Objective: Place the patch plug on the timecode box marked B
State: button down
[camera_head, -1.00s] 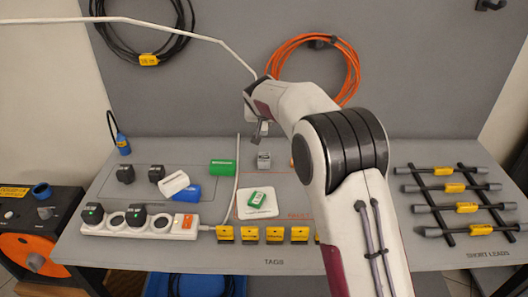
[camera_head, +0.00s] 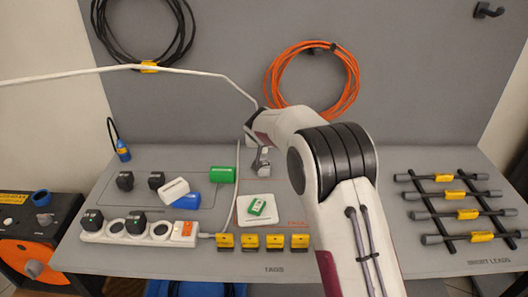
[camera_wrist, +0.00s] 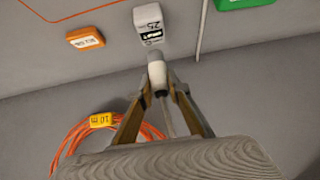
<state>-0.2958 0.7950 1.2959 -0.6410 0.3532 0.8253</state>
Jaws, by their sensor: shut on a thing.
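My gripper (camera_wrist: 160,90) is shut on a pale, rounded plug (camera_wrist: 157,70), which points at a small white box. The white box (camera_wrist: 150,22) has dark print including "25"; I cannot make out a clear B. The plug's tip overlaps the near end of this box in the wrist view, and I cannot tell whether they touch. An orange box (camera_wrist: 85,38) and a green box (camera_wrist: 240,4) flank it. In the head view my gripper (camera_head: 261,150) is low over the bench's back part, and the plug is hard to make out there.
A green box (camera_head: 223,174), a white box (camera_head: 174,189) and a blue box (camera_head: 188,201) sit to the left.

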aim_at(264, 150)
jog(key=shift+f, duration=1.6)
jog(key=shift+f, duration=0.15)
jog(key=c, duration=1.9)
grip_release()
jog(key=shift+r, duration=0.25)
jog(key=v, duration=1.2)
jog(key=shift+f, duration=0.1)
